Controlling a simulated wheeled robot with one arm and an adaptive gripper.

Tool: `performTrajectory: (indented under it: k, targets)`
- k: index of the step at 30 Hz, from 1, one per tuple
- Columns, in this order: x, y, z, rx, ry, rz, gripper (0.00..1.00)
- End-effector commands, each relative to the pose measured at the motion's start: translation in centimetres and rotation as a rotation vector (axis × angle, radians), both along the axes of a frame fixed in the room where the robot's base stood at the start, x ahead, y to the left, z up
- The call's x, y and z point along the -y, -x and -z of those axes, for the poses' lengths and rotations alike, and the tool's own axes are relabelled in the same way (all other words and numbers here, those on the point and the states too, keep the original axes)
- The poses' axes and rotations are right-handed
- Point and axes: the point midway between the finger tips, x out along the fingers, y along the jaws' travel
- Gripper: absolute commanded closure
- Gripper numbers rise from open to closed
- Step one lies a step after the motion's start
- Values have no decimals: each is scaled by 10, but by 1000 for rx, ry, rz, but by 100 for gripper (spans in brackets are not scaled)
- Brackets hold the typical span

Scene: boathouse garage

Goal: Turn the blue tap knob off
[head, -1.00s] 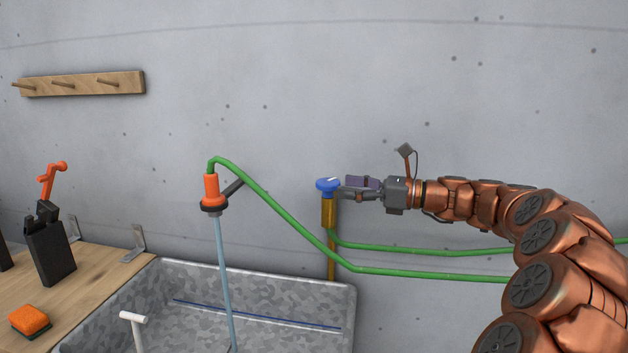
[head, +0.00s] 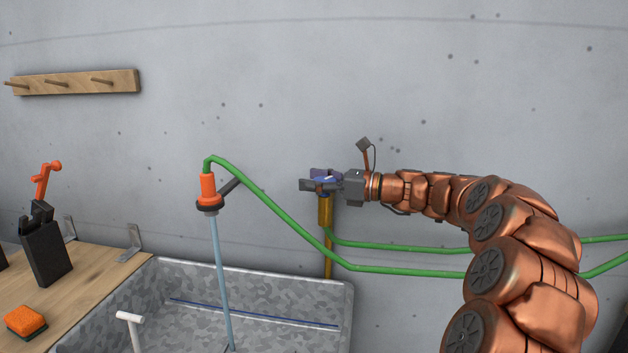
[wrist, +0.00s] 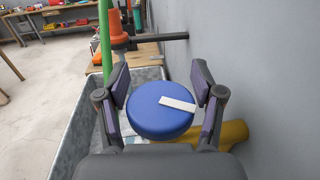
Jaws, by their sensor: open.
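The blue tap knob (wrist: 158,112) sits between the two fingers of my gripper (wrist: 161,92) in the wrist view. It is round, with a white mark on its top that points right and slightly down. My gripper is open around the knob, with the left pad close to its edge and a gap at the right pad. In the head view my gripper (head: 318,181) mostly hides the knob on top of the brass pipe (head: 326,212). Water (head: 221,270) runs from the orange nozzle (head: 208,187) into the metal sink (head: 262,285).
A green hose (head: 285,222) runs from the nozzle past the pipe to the right. The concrete wall (wrist: 265,90) is close on the right in the wrist view. A wooden counter (head: 95,278) with a black block and an orange sponge stands at left.

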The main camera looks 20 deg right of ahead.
Motion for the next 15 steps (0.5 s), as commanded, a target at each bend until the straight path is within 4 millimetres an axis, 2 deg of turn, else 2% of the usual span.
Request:
performTrajectory:
  k: [2,15]
  targets:
    - [0,0,0,0,0,0,33]
    - [0,0,0,0,0,0,79]
